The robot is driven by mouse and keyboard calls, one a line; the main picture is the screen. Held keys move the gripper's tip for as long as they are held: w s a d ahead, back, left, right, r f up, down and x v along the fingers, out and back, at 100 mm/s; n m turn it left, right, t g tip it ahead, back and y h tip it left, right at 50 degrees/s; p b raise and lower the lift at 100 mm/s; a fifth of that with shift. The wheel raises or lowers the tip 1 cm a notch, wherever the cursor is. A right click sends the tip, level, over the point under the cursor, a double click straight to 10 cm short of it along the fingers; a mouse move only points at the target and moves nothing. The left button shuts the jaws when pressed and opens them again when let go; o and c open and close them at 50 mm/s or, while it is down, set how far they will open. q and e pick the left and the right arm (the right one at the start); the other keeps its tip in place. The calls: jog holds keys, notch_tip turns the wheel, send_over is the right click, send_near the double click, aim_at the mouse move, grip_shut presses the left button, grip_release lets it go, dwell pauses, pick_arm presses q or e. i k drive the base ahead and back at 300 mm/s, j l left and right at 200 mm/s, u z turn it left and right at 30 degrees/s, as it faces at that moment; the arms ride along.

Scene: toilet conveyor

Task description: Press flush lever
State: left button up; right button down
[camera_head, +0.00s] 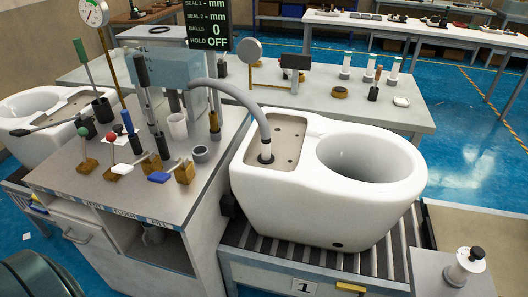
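A white toilet (325,190) without a tank lid sits on a roller conveyor (370,262). A grey hose (245,100) curves down into its rear deck. On the grey cabinet top (75,180) to its left stand a lever with a green knob (83,132) and one with a red knob (111,137), both on wooden blocks. A blue-handled piece (160,177) lies near another wooden block. Several tall black-handled rods stand behind. Neither gripper is in view.
A display (210,28) reads balls 0 and hold off. A round gauge (93,12) stands at the back left. A second toilet (35,115) is at the far left. A white-knobbed fitting (464,266) stands at the front right. Tables with parts stand behind; blue floor is clear at right.

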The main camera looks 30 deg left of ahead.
aim_at(122, 169)
jog(key=u, duration=1.85)
